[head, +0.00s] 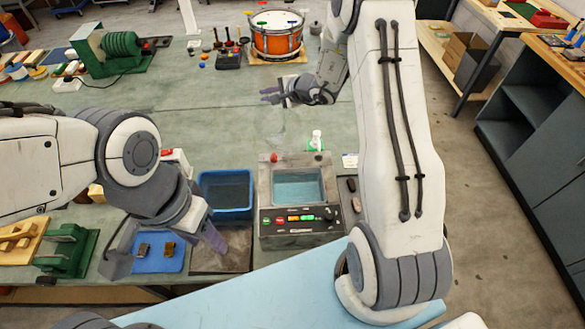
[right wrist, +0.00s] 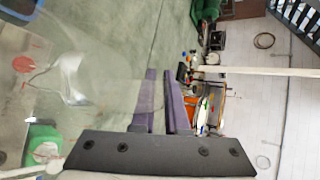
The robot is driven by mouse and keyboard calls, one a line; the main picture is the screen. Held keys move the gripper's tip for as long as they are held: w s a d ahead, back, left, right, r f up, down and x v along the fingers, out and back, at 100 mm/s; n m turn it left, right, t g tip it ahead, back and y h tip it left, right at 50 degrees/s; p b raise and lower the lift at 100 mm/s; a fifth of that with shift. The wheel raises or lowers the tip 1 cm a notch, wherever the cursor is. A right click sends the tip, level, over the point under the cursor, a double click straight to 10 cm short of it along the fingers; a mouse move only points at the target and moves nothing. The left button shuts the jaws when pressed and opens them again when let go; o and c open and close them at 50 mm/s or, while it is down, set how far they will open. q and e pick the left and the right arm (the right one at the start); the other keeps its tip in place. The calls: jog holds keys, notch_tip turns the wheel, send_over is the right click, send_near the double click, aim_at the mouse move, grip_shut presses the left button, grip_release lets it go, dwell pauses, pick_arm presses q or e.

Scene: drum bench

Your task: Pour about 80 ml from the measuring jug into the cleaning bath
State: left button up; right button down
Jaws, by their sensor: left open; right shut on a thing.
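The cleaning bath (head: 299,190) is a grey box with a pale blue basin and a front control panel, near the bench's front edge. My right gripper (head: 280,92) is above the bench, beyond the bath and apart from it. In the right wrist view its purple fingers (right wrist: 160,85) are shut on the clear measuring jug (right wrist: 78,78), which fills the left side. The jug is so transparent that its fill level and tilt cannot be told, and it barely shows in the head view. My left gripper (head: 165,250) is open and empty, low over the front of the bench.
A blue tub (head: 226,190) stands left of the bath. A blue tray (head: 160,262) with small metal parts lies by my left gripper. An orange drum (head: 276,40) stands at the back. The middle bench is clear.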

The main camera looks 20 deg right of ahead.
jog(key=shift+r, duration=0.25)
jog(key=shift+s+d+f, duration=0.1)
jog(key=shift+d, duration=0.05)
jog(key=shift+w+d+f+g+p, duration=0.15)
jog(key=shift+w+d+g+p, duration=0.15)
jog(key=shift+g+p, duration=0.15)
pick_arm(q)
jog(key=shift+a+r, duration=0.15)
jog(key=shift+r, duration=0.4)
jog(key=shift+a+r, duration=0.15)
jog(key=shift+r, duration=0.35)
pick_arm(e)
jog(key=shift+a+f, duration=0.15)
